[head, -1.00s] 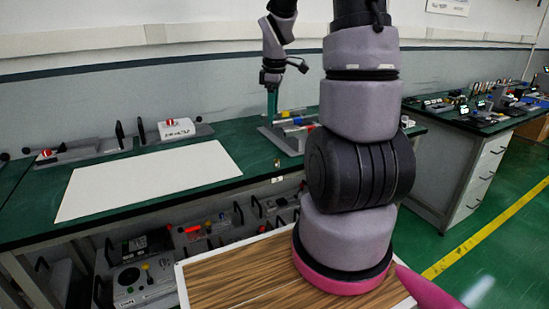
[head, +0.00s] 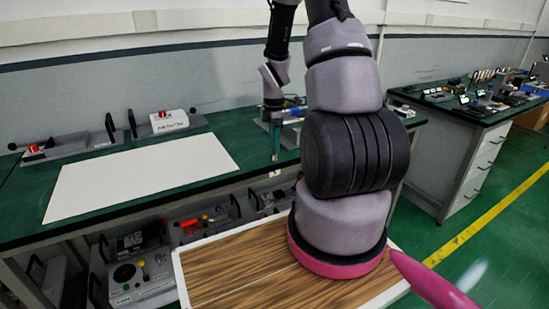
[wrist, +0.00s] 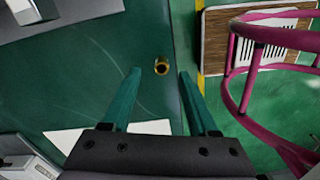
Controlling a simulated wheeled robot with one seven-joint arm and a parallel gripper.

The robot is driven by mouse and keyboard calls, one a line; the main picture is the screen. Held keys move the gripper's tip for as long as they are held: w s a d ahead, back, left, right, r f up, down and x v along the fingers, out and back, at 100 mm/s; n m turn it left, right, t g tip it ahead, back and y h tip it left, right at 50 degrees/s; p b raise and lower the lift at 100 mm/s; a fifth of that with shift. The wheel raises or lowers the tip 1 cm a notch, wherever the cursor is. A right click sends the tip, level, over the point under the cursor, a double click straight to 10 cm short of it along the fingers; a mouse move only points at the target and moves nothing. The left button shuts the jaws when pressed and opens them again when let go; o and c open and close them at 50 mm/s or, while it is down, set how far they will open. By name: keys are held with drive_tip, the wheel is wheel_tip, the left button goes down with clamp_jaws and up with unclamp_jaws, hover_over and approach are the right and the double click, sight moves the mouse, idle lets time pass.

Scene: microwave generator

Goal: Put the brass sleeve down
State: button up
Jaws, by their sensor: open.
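The brass sleeve (wrist: 161,66) is a small round ring with a dark hole. In the wrist view it stands on the green bench top (wrist: 100,65), close to the bench's edge. My gripper (wrist: 160,73) is open, its two green fingers apart on either side of the sleeve's place in the picture, with clear gaps. How high the fingertips are above the bench is hard to tell. In the head view my gripper (head: 275,152) points down at the bench's front edge; the sleeve cannot be made out there.
A white sheet (head: 140,175) lies on the bench at left, with fixtures with red parts (head: 168,120) behind it. A grey fixture (head: 293,127) stands behind my gripper. Boxes and tools (head: 140,270) fill the shelf below. Another bench (head: 480,115) is at right.

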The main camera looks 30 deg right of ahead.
sight(275, 157)
wheel_tip(275, 157, down, 4)
drive_tip(key=shift+s+r, duration=0.1)
drive_tip(key=shift+r, duration=0.1)
clamp_jaws()
drive_tip(key=shift+r, duration=0.15)
